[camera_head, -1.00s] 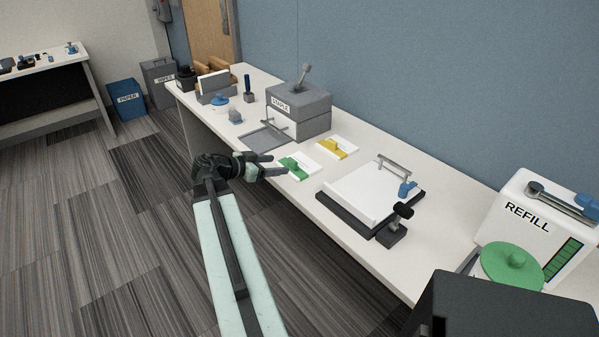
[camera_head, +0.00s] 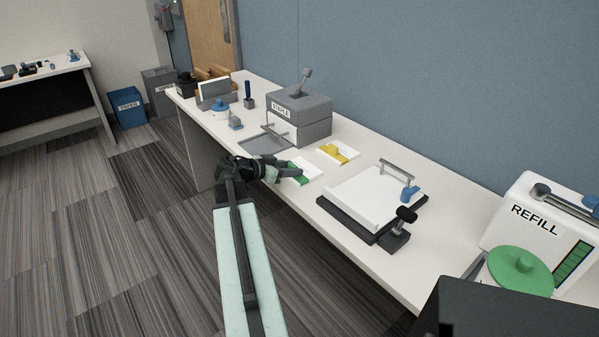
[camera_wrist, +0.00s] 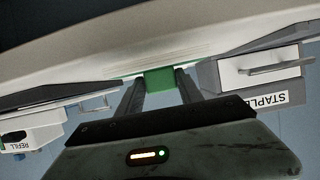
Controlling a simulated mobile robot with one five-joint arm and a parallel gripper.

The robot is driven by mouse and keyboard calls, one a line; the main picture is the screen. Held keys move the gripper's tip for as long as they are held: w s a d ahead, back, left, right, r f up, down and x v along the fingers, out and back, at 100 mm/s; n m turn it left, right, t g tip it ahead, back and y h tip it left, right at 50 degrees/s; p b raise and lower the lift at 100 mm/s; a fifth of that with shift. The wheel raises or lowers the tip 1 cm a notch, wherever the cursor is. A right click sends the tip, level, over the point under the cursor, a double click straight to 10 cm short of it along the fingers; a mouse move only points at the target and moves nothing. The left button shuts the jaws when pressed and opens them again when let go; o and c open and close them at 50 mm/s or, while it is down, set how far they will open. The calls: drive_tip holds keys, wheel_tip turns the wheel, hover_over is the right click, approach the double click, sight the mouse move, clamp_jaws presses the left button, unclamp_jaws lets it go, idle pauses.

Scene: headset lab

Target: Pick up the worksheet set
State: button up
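A flat white set with a green raised grip (camera_head: 309,171) lies near the front edge of the long table. A similar white set with a yellow grip (camera_head: 338,152) lies behind it to the right. I cannot tell from labels which is the worksheet set. My gripper (camera_head: 288,172) is at the green-gripped set, low over the table edge, and partly hides it. In the wrist view, the green grip (camera_wrist: 158,79) shows between the tips of my two spread fingers (camera_wrist: 160,84), with narrow gaps visible. The gripper is open.
The grey STAPLE box (camera_head: 298,104) stands behind, with a grey tray (camera_head: 262,144) at its front. A white pad on a dark base (camera_head: 370,203) lies to the right. The REFILL container (camera_head: 535,222) stands further right. Blue wall (camera_head: 420,80) backs the table.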

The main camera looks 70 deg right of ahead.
clamp_jaws()
wheel_tip(320, 180, up, 10)
drive_tip(key=p, duration=1)
